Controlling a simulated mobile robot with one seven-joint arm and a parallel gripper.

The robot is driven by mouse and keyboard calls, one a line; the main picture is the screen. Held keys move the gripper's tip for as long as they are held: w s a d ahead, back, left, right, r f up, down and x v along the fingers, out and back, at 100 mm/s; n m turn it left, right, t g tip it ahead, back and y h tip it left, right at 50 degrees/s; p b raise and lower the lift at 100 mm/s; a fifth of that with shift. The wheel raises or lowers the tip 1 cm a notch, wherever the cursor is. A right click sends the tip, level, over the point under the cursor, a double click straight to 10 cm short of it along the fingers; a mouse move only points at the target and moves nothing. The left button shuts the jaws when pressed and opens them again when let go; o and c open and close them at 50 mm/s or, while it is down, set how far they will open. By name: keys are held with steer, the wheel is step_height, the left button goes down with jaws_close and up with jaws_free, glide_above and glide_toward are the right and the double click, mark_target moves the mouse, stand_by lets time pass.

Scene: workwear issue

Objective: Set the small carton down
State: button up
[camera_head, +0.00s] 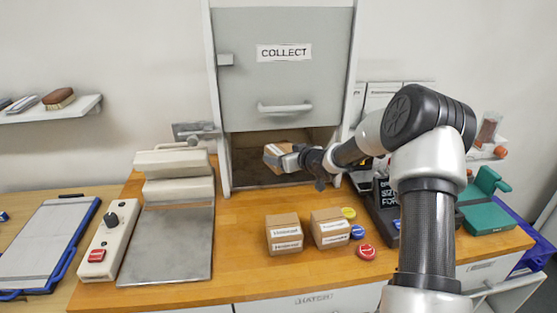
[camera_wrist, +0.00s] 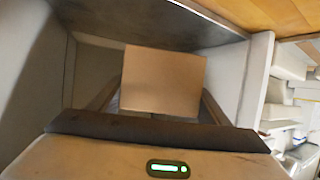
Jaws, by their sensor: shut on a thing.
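A small brown carton (camera_head: 275,153) is held at the mouth of the opening under the grey COLLECT hatch door (camera_head: 284,85). My gripper (camera_head: 290,160) is shut on this carton. In the wrist view the carton (camera_wrist: 165,78) sits between the two fingers (camera_wrist: 157,104), with pale walls of the compartment (camera_wrist: 257,78) on both sides. I cannot tell whether the carton touches the compartment floor. Two more small cartons with white labels, a left one (camera_head: 285,233) and a right one (camera_head: 330,228), stand side by side on the wooden counter.
Yellow (camera_head: 349,212), blue (camera_head: 357,232) and red (camera_head: 366,252) round pieces lie right of the cartons. A press-like device with a metal plate (camera_head: 168,245) and a switch box (camera_head: 110,240) stand left. Bare counter (camera_head: 240,215) lies before the hatch.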

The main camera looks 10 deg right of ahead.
steer(key=w+p, duration=0.1)
steer(key=w, duration=0.2)
steer(key=w+p, duration=0.1)
steer(key=w, duration=0.2)
steer(key=shift+w+a+r, duration=0.1)
steer(key=shift+w+r, duration=0.1)
steer(key=f, duration=0.2)
steer(key=shift+w+f+b, duration=0.3)
steer(key=shift+w+b, duration=0.05)
steer(key=shift+b, duration=0.05)
step_height(320, 180, down, 4)
steer(key=shift+f, duration=0.1)
steer(key=shift+w+f, duration=0.25)
steer(key=shift+s, duration=0.1)
steer(key=shift+f, duration=0.2)
steer(key=o, duration=1.3)
